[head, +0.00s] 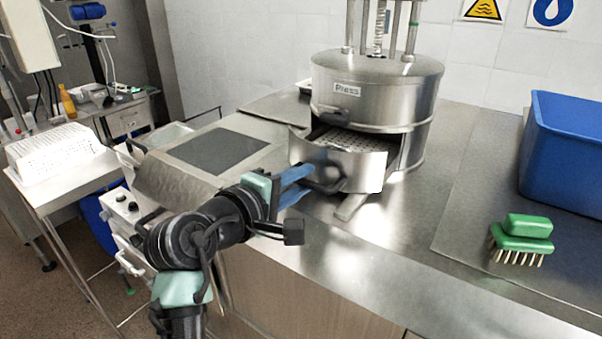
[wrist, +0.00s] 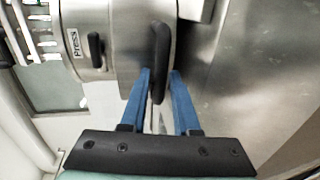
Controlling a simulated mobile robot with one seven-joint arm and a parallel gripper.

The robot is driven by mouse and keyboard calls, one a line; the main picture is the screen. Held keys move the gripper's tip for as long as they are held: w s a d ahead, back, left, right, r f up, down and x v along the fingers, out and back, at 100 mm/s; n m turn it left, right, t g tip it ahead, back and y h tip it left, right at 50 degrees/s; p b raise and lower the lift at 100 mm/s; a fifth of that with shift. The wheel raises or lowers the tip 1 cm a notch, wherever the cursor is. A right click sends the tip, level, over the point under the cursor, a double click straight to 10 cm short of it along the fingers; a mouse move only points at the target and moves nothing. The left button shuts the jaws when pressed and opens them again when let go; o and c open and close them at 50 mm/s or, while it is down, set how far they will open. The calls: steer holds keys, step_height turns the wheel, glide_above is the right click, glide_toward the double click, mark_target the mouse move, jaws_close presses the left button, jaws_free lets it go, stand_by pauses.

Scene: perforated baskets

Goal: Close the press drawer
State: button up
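The press (head: 375,90) is a round steel machine labelled "Press" on the counter. Its curved steel drawer (head: 362,172) is pulled out at the front, showing a perforated floor inside. The drawer has a dark handle (head: 322,170), which also shows in the wrist view (wrist: 160,50). My gripper (head: 307,180) is at the handle. In the wrist view its two blue fingers (wrist: 159,75) are apart, with the lower end of the handle between them. A gap shows beside the handle; whether either finger touches it I cannot tell.
A blue bin (head: 565,150) and a green brush (head: 522,240) stand on the counter at the right. A dark plate (head: 217,151) lies left of the press. A side table with a white box (head: 62,150) is at the far left. The counter front (head: 420,270) is clear.

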steer(key=shift+w+d, duration=0.15)
steer(key=shift+c, duration=0.2)
jaws_close()
stand_by(1.2)
